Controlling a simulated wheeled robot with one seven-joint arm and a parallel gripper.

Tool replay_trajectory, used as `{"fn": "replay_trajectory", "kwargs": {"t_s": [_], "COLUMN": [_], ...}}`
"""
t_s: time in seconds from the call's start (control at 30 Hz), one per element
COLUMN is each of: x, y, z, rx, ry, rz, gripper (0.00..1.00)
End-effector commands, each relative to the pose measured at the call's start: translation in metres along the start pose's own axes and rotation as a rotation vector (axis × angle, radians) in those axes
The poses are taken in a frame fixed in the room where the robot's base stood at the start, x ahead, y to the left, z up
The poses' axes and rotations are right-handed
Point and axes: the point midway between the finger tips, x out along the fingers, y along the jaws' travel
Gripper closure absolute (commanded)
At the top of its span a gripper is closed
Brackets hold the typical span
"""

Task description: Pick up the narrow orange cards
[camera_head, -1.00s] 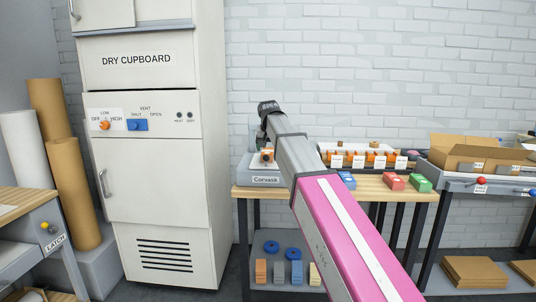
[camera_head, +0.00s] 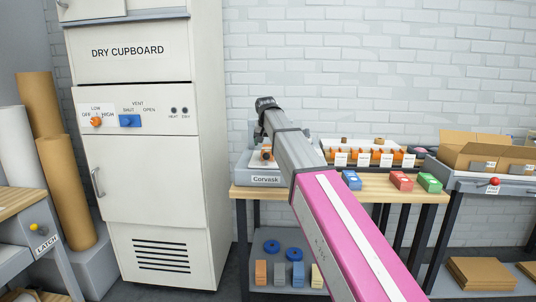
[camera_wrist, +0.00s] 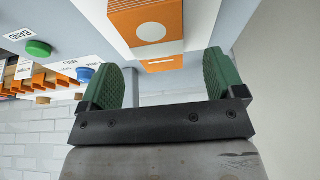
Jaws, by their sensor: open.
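In the wrist view, an orange piece with a white oval (camera_wrist: 148,28) lies ahead of my gripper (camera_wrist: 168,85), in line with the gap between its green pads. The gripper is open and nothing is between the pads. A second orange strip (camera_wrist: 160,64) shows just below it. I cannot tell for sure whether these are the narrow orange cards. In the head view, a small orange item (camera_head: 267,153) sits on the grey Corvask machine (camera_head: 265,180), below the far end of my arm. My gripper's fingers are hidden there.
A rack with orange pieces and white labels (camera_head: 375,153) stands on the bench (camera_head: 262,193). Blue (camera_head: 351,180), red (camera_head: 401,181) and green (camera_head: 429,183) boxes lie in front. A dry cupboard (camera_head: 140,150) stands left. An open cardboard box (camera_head: 462,157) is at right.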

Motion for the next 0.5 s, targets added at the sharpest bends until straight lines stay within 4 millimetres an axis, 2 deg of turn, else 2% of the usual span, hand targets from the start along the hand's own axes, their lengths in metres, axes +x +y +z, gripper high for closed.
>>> {"fn": "replay_trajectory", "kwargs": {"t_s": [0.33, 0.5], "x": [0.042, 0.050], "y": [0.002, 0.003], "z": [-0.001, 0.000], "rx": [0.000, 0.000], "ry": [-0.002, 0.000], "rz": [0.000, 0.000], "gripper": [0.12, 0.12]}}
